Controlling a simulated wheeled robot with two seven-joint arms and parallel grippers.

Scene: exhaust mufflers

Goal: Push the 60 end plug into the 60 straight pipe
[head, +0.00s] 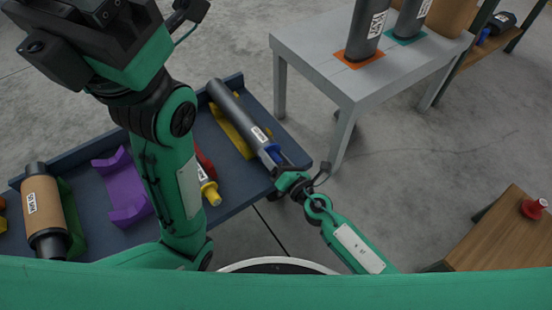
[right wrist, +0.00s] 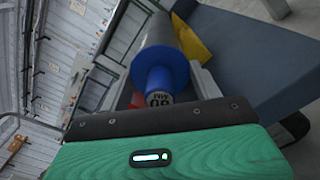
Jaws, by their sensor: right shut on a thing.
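The 60 straight pipe (head: 236,112) is a long dark grey tube with a white label, lying slanted on a yellow cradle (head: 229,128) on the blue-grey table. The blue 60 end plug (head: 273,154) is at the pipe's near end, in line with it. In the right wrist view the plug (right wrist: 160,76) shows its wide flange against the pipe (right wrist: 158,31); how deep it sits is hidden. My right gripper (head: 287,168) is shut on the plug's narrow end. My left gripper is high at the upper left, and its fingers are not clear.
A purple cradle (head: 124,188), a brown-wrapped muffler (head: 42,212) and a yellow-ended part (head: 209,190) are on the table (head: 238,201). A grey stand (head: 316,55) holds upright pipes behind.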

